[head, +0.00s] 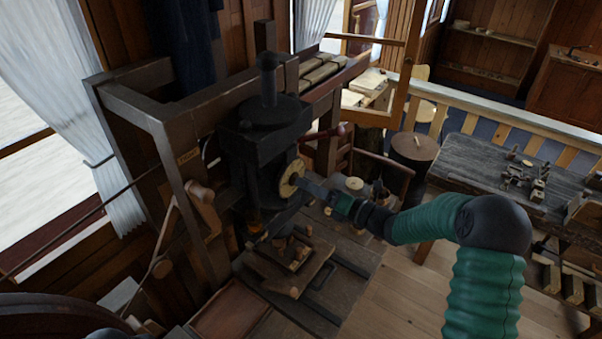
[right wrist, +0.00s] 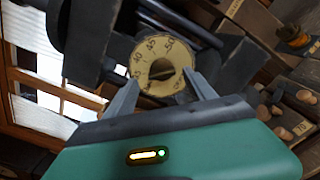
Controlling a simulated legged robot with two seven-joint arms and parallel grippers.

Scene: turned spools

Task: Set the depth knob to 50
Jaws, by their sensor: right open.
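The depth knob is a round, brass-coloured dial (head: 291,178) on the side of the dark machine (head: 262,140) in the head view. In the right wrist view the dial (right wrist: 161,64) faces me, with 45 and 50 readable along its upper edge and a dark grip bar across its middle. My right gripper (head: 300,184) reaches it from the right. In the right wrist view its two fingers (right wrist: 160,88) are apart, one on each side of the dial's lower part. I cannot tell whether they touch it. My left gripper is not in view.
The machine stands in a wooden frame (head: 150,112) above a bench with a small wooden fixture (head: 290,258). A second workbench (head: 510,175) with small parts stands at the right, behind my right arm. Open wooden floor (head: 400,290) lies between.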

